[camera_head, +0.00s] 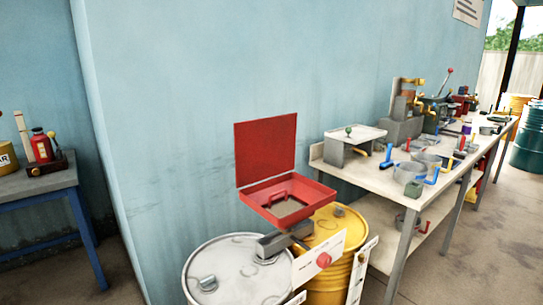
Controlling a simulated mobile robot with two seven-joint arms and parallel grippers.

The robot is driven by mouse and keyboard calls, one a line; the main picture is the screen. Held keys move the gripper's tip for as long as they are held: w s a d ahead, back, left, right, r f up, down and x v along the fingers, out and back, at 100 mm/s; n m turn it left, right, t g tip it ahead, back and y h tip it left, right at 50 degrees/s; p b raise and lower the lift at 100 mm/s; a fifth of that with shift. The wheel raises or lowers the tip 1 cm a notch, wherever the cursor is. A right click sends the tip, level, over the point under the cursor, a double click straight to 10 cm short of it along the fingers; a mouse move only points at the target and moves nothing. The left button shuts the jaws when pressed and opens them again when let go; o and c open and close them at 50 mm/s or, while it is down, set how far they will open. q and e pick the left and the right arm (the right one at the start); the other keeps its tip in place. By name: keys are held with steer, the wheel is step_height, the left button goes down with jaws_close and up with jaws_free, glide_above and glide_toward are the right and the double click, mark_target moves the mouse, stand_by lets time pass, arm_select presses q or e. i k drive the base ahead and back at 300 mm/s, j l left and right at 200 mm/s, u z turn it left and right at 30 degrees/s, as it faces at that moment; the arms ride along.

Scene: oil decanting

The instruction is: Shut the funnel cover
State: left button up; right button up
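A square red funnel (316,193) sits over the yellow drum (318,292). Its flat red cover (266,150) stands raised at the back edge, roughly upright, with its broad inner face toward me. The funnel's mouth is uncovered, and a greyish inner surface shows inside, with a small red handle-like part near its left side. Neither of my grippers can be made out in this view, and nothing touches the cover.
A white drum (231,268) stands left of the yellow one. A cluttered workbench (385,181) runs along the right. A blue-legged table (38,190) stands far left. The wall is close behind.

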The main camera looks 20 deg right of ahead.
mark_target(265, 148)
steer(key=k+l+z, duration=0.1)
steer(key=k+z, duration=0.15)
steer(key=k, duration=0.55)
steer(key=z, duration=1.4)
steer(key=j+z, duration=0.1)
steer(key=z, duration=0.65)
steer(key=j+z, duration=0.15)
steer(key=z, duration=0.2)
steer(key=k+j, duration=0.15)
steer(key=j, duration=0.4)
steer(key=k+j, duration=0.2)
steer(key=j, duration=0.3)
steer(key=k+j, duration=0.15)
steer(key=j, duration=0.4)
steer(key=k+j, duration=0.15)
steer(key=j, duration=0.35)
steer(key=k+j, duration=0.15)
steer(key=j, duration=0.4)
steer(key=k+j, duration=0.2)
steer(key=j, duration=0.3)
steer(key=k+j, duration=0.15)
steer(key=j, duration=0.4)
steer(key=k+j, duration=0.15)
steer(key=j, duration=0.35)
